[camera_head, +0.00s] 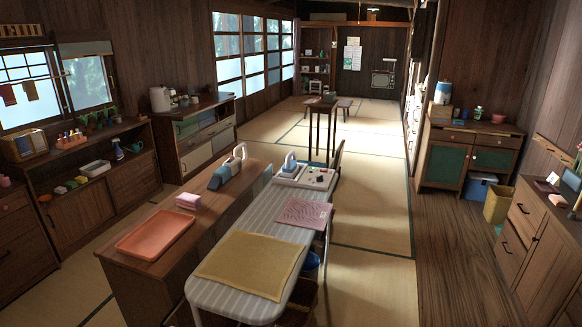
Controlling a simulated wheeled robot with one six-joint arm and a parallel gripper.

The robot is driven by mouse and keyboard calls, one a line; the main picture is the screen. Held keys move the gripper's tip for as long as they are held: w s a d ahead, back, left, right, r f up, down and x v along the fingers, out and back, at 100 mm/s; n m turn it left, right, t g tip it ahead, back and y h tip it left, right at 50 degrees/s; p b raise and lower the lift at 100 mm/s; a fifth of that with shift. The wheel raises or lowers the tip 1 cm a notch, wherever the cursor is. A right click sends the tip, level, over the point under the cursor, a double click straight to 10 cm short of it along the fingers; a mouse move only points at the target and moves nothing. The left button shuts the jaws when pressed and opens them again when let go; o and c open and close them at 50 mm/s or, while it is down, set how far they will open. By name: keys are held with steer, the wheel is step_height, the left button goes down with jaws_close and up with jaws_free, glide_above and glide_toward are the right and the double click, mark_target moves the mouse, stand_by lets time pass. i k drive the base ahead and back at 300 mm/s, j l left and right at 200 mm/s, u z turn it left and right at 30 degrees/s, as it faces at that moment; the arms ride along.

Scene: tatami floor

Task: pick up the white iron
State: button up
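A white iron-like object with a pale blue-grey part (289,162) appears to stand upright at the far end of the striped ironing board (226,294), on or beside a white tray (319,187) with small items. It is small in the view, so its details are hard to tell. A larger blue-grey appliance with a white handle (228,170) sits on the wooden counter left of the board. My gripper is not in view.
On the board lie a yellow cloth (250,263) and a pink cloth (304,213). The wooden counter (205,225) holds an orange tray (155,235) and folded pink cloths (189,201). A chair stands close to the board's right side. Tatami floor (372,215) to the right is clear.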

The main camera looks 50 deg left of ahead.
mark_target(290, 170)
steer(key=u, duration=1.75)
